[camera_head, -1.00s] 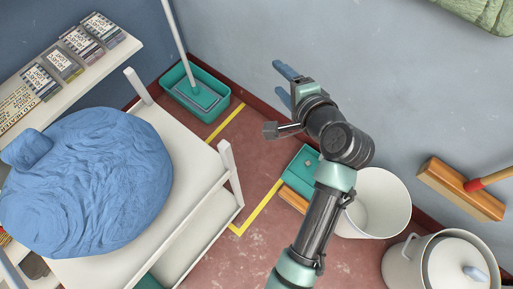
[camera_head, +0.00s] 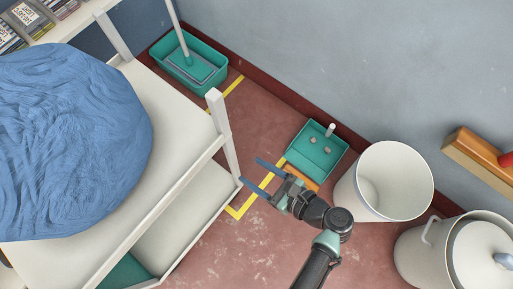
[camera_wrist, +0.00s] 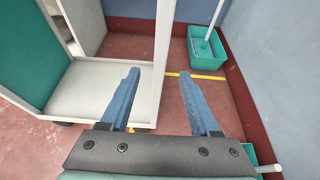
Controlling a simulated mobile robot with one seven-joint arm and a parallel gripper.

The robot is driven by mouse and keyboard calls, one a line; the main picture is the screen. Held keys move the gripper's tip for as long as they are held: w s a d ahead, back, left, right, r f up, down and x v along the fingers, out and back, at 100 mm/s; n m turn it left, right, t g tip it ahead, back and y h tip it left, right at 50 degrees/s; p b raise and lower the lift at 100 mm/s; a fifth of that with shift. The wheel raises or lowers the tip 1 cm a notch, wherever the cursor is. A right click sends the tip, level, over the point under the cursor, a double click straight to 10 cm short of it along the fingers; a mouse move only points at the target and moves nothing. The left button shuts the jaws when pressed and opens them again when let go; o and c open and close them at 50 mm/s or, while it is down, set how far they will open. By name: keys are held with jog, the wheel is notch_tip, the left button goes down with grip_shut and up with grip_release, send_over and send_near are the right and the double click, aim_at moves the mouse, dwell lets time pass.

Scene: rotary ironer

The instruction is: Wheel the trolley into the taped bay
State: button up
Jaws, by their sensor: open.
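The white trolley (camera_head: 178,105) stands at the left of the head view, with a large blue bundle (camera_head: 70,140) on its top shelf and a lower shelf (camera_head: 185,215) below. The yellow-taped bay (camera_head: 236,210) is on the red floor beside the trolley's corner; part of its tape is hidden by the trolley. My gripper (camera_head: 258,172) is open and empty, its blue fingers pointing toward the trolley's corner post (camera_head: 224,135). In the wrist view the trolley's lower shelf (camera_wrist: 95,85) and post show left of and behind the fingers (camera_wrist: 158,95), with yellow tape (camera_wrist: 195,75) beyond.
A teal tub with a mop (camera_head: 190,60) stands at the back wall by the bay. A teal box (camera_head: 317,150), a white bin (camera_head: 385,180) and a lidded pot (camera_head: 460,255) stand to the right along the wall. Red floor is clear in front of the bay.

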aim_at(226, 154)
jog(key=b+x, duration=0.5)
jog(key=x, duration=0.8)
grip_shut()
jog(key=shift+f, duration=0.1)
dwell(1.1)
